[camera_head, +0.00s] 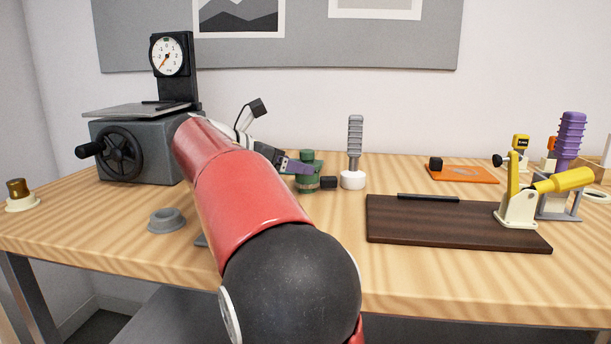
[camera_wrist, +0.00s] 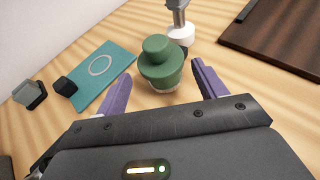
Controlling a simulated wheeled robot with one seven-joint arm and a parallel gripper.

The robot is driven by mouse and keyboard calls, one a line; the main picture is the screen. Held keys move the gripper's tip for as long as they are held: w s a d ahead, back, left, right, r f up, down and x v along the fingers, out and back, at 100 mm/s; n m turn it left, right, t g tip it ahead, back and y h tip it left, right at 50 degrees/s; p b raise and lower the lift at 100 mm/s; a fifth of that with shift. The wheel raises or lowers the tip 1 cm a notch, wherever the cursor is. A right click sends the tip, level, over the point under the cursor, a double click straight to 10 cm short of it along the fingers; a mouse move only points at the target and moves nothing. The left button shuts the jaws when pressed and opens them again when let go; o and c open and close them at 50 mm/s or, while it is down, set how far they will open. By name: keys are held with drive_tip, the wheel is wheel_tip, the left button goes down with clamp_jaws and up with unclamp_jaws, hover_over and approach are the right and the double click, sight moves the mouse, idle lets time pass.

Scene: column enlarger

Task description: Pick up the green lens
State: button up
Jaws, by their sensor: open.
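The green lens (camera_wrist: 160,64) is a stepped green cylinder with a narrower top and a pale lower rim. It stands upright on the wooden table. In the head view the green lens (camera_head: 306,160) shows just right of my arm's end. My gripper (camera_wrist: 162,85) is open, with one purple finger on each side of the near part of the lens and gaps between. In the head view my gripper (camera_head: 300,167) is partly hidden by my red arm, and one purple finger shows in front of the lens.
A teal mat (camera_wrist: 103,75) with a white ring lies left of the lens. A grey-handled tool with a white base (camera_head: 353,180) stands close to its right. A dark board (camera_head: 440,227) with a yellow-handled clamp (camera_head: 520,205) is further right. A grey enlarger box (camera_head: 140,150) stands left.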

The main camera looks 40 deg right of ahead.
sight(307, 178)
drive_tip(key=x, duration=0.5)
drive_tip(key=shift+f, duration=0.2)
drive_tip(key=shift+r, duration=0.1)
drive_tip(key=c, duration=1.3)
